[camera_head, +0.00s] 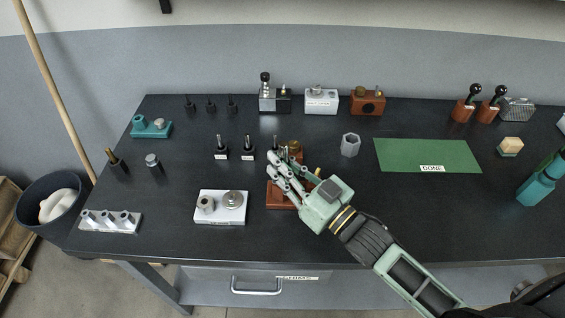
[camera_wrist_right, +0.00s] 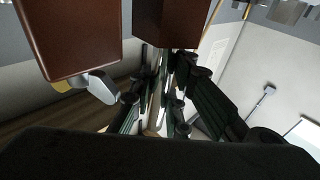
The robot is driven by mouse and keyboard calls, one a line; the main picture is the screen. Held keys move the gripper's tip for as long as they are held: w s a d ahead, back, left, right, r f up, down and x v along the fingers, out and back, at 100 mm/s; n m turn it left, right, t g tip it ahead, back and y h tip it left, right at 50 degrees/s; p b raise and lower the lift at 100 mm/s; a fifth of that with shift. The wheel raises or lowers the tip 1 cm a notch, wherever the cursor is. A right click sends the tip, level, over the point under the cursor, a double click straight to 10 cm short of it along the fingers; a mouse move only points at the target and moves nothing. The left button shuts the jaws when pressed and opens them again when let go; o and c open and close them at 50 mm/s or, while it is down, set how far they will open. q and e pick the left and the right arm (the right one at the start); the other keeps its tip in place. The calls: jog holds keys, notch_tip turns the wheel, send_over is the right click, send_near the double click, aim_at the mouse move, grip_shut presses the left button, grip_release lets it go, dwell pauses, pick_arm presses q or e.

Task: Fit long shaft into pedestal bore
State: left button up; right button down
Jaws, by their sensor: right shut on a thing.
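My right gripper (camera_head: 283,172) reaches in from the lower right over a reddish-brown pedestal (camera_head: 276,198) near the middle of the bench. Its fingers are closed together and hide much of the pedestal and any bore. In the right wrist view the gripper (camera_wrist_right: 160,88) is closed around a slim pale rod (camera_wrist_right: 155,106), apparently the long shaft, mostly hidden by the fingers. Two brown blocks of the pedestal (camera_wrist_right: 72,38) show close by there, one with a grey lever. I cannot tell whether the shaft is in the bore. My left gripper is not in view.
A light plate with round fittings (camera_head: 220,207) lies left of the pedestal. Labelled dark-topped pins (camera_head: 221,147) stand behind it. A grey hexagonal piece (camera_head: 350,145) and a green DONE mat (camera_head: 427,154) lie to the right.

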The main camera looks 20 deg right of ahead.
jog(key=shift+f, duration=0.35)
jog(key=c, duration=1.6)
grip_release()
jog(key=shift+a, duration=0.1)
